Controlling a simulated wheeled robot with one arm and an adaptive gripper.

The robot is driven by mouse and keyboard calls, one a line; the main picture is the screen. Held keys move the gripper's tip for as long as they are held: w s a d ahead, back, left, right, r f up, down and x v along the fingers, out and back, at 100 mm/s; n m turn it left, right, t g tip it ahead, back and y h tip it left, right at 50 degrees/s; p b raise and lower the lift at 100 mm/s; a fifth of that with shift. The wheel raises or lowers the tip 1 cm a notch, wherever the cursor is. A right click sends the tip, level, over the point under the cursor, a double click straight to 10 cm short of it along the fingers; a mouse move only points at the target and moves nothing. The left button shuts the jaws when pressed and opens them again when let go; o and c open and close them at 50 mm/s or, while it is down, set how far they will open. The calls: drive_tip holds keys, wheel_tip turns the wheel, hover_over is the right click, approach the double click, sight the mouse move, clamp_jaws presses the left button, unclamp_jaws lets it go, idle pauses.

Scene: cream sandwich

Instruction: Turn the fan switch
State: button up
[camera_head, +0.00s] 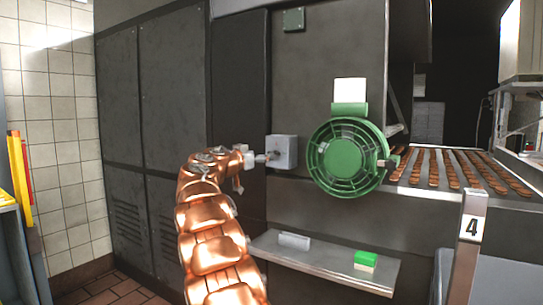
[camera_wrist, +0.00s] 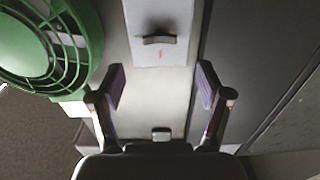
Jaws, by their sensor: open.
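The fan switch is a light grey box (camera_head: 286,152) on the dark metal panel, left of the green fan (camera_head: 345,157). In the wrist view the switch box (camera_wrist: 162,50) is at the top centre, with a dark curved knob (camera_wrist: 159,40) and a small red mark beside it. My gripper (camera_head: 263,158) is at the left side of the box in the head view. In the wrist view my gripper (camera_wrist: 161,87) is open and empty, its purple-padded fingers apart and the knob beyond them, between their lines. I cannot tell whether a fingertip touches the box.
The fan (camera_wrist: 48,45) is close on the left in the wrist view. A grey shelf (camera_head: 330,266) below the switch holds a pale block (camera_head: 294,241) and a green-topped block (camera_head: 366,260). A conveyor of biscuits (camera_head: 450,170) and a post marked 4 (camera_head: 470,240) are to the right.

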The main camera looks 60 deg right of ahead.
drive_tip(key=d+p, duration=0.3)
drive_tip(key=d, duration=0.5)
drive_tip(key=shift+w, duration=0.15)
drive_tip(key=shift+c, duration=0.2)
drive_tip(key=c, duration=1.1)
